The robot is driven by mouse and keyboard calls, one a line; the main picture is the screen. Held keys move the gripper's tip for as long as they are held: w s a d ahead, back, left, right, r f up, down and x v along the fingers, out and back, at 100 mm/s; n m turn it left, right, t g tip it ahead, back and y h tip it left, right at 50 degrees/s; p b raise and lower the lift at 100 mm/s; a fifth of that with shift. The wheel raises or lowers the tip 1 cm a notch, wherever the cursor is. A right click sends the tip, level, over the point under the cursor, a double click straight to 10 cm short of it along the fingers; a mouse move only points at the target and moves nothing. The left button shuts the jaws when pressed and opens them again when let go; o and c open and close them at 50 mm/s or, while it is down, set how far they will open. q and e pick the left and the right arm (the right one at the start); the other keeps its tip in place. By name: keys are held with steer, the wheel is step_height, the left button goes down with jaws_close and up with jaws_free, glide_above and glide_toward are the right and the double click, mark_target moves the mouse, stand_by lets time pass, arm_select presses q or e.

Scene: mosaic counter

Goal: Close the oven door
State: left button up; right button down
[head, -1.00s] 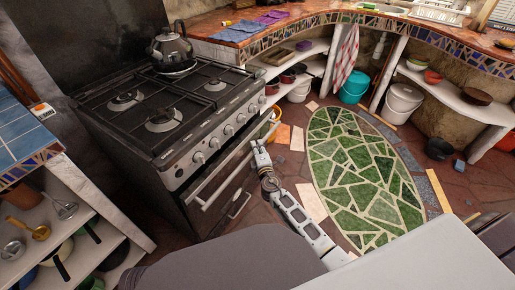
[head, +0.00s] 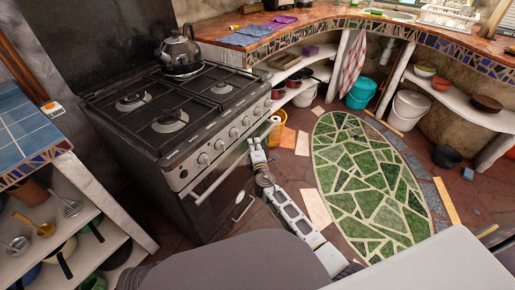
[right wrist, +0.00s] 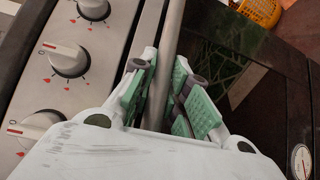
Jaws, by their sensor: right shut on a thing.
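The oven (head: 190,125) is a black and steel stove at the left of the head view. Its door (head: 212,218) is dark and stands close to the front, below the knobs; I cannot tell whether a small gap is left. A steel bar handle (head: 214,184) runs along the door top. My right gripper (head: 256,148) is at the handle's right end. In the right wrist view, my right gripper (right wrist: 164,82) is shut around the handle (right wrist: 170,42), beside the door's dark glass (right wrist: 240,75). My left gripper is not in view.
A kettle (head: 178,50) stands on the hob. A yellow bin (head: 277,128) is on the floor just beyond my gripper. A green mosaic mat (head: 370,185) lies right of my arm. Open shelves (head: 95,205) stand at the left. A counter curves along the back.

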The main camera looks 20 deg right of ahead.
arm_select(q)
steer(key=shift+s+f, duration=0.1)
arm_select(e)
steer(key=shift+w+a+r, duration=0.1)
steer(key=shift+a+r, duration=0.05)
steer(key=shift+r, duration=0.05)
steer(key=c, duration=1.7)
jaws_free()
steer(key=o, duration=0.3)
steer(key=shift+w+a+f, duration=0.15)
steer(key=shift+w, duration=0.1)
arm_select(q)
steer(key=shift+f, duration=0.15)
arm_select(e)
steer(key=shift+s, duration=0.15)
steer(key=shift+s, duration=0.1)
steer(key=shift+s, duration=0.7)
steer(key=shift+s+a+r, duration=0.15)
steer(key=shift+s+a, duration=0.05)
steer(key=shift+s, duration=1.5)
steer(key=shift+s+a+r, duration=0.15)
steer(key=shift+s+a, duration=0.1)
steer(key=shift+s, duration=1.45)
steer(key=shift+s+a+r, duration=0.15)
steer(key=shift+s+a, duration=0.05)
steer(key=shift+s, duration=1.5)
